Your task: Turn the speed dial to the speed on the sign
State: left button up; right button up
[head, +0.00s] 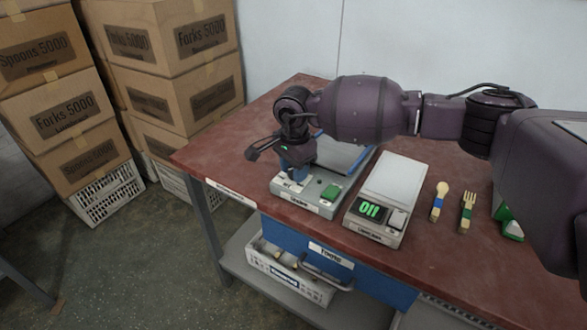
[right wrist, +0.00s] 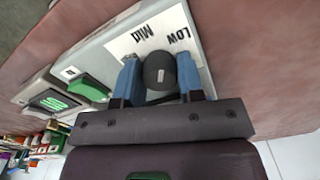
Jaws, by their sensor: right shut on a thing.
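The speed dial (right wrist: 159,72) is a round black knob on the pale panel of the shaker (right wrist: 112,62). The words LOW and MID show upside down beside it. My right gripper (right wrist: 160,80) points down at the panel, its blue fingers shut on the dial from both sides. In the head view the shaker (head: 323,208) stands at the table's front edge, and my right gripper (head: 296,172) covers the dial. The dial's pointer and any further marking cannot be made out. No sign giving a speed is readable. My left gripper is out of view.
A green switch (head: 330,192) is on the shaker. A scale (head: 393,188) with a lit green display stands right of it. A spoon (head: 439,201) and a fork (head: 467,212) lie farther right on the red table (head: 240,155). Stacked cartons (head: 173,62) stand left.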

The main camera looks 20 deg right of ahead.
jog(key=n, duration=0.2)
jog(key=shift+f+n+b, duration=0.1)
jog(key=shift+n+b, duration=0.2)
jog(key=shift+n, duration=1.1)
jog(key=shift+n+b, duration=0.35)
jog(key=shift+n, duration=0.25)
jog(key=o, duration=0.9)
jog(key=shift+r, duration=0.2)
notch_tip(320, 180, up, 11)
jog(key=shift+f+p, duration=0.15)
jog(key=shift+p, duration=0.6)
